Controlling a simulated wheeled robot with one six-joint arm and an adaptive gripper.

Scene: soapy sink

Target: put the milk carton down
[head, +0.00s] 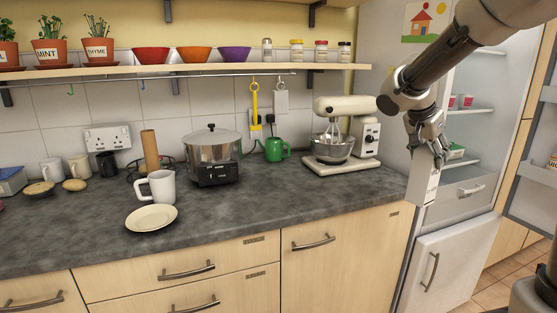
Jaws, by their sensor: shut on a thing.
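My gripper (430,148) is at the right of the head view, pointing down. It is shut on the top of the milk carton (424,184), a pale box hanging slightly tilted below the fingers. The carton is in the air in front of the open fridge (470,130), just past the counter's right end. The far side of the carton is hidden.
The dark counter (270,225) has clear room at its front middle and right. A stand mixer (345,135), a slow cooker (213,155), a white mug (160,187) and a plate (151,218) stand on it. The fridge door (535,190) is open at right.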

